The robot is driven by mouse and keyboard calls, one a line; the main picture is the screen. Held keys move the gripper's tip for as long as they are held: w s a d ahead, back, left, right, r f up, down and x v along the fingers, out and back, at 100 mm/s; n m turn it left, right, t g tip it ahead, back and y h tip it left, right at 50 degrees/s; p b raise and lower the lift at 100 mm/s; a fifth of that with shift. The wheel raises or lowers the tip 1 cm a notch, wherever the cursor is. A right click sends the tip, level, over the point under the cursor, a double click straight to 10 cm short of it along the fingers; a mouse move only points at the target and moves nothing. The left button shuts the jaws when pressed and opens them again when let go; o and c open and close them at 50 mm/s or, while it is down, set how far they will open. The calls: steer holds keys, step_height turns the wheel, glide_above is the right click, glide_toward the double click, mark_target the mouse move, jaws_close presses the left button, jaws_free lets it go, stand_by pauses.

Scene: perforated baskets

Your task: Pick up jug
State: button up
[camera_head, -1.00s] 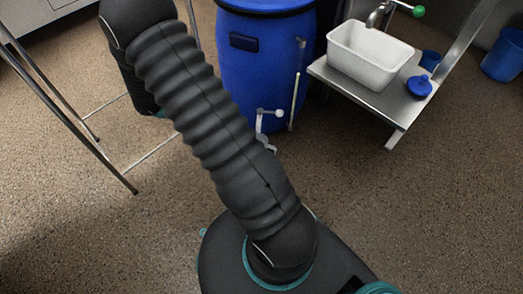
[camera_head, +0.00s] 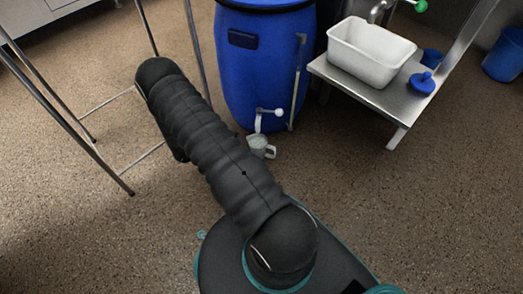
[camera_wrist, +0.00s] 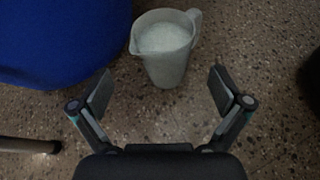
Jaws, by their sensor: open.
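The jug (camera_wrist: 165,62) is pale and translucent, with whitish contents and a handle on its right side in the wrist view. It stands on the speckled floor, ahead of my gripper (camera_wrist: 160,92), whose two fingers are spread open and empty. The jug lies beyond the fingertips, roughly centred between them, and nothing touches it. In the head view the jug (camera_head: 262,147) shows at the foot of the blue barrel, below its white tap, partly hidden behind my arm. My gripper is hidden in the head view.
The blue barrel (camera_head: 265,70) stands right behind the jug. A metal table (camera_head: 345,85) at the right holds a white basin (camera_head: 370,50) and a small blue lid-like item (camera_head: 421,83). Thin metal stand legs (camera_head: 75,125) rise at the left.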

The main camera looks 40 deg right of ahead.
mark_target(265, 143)
steer(key=shift+s+b+x, duration=0.15)
steer(key=shift+b+x, duration=0.1)
steer(key=shift+x, duration=1.9)
steer(key=shift+s+b+x, duration=0.1)
steer(key=shift+b+x, duration=0.1)
steer(key=shift+x, duration=2)
steer(key=shift+a, duration=0.1)
steer(key=c, duration=1.7)
steer(key=shift+o, duration=0.2)
steer(key=shift+r, duration=0.15)
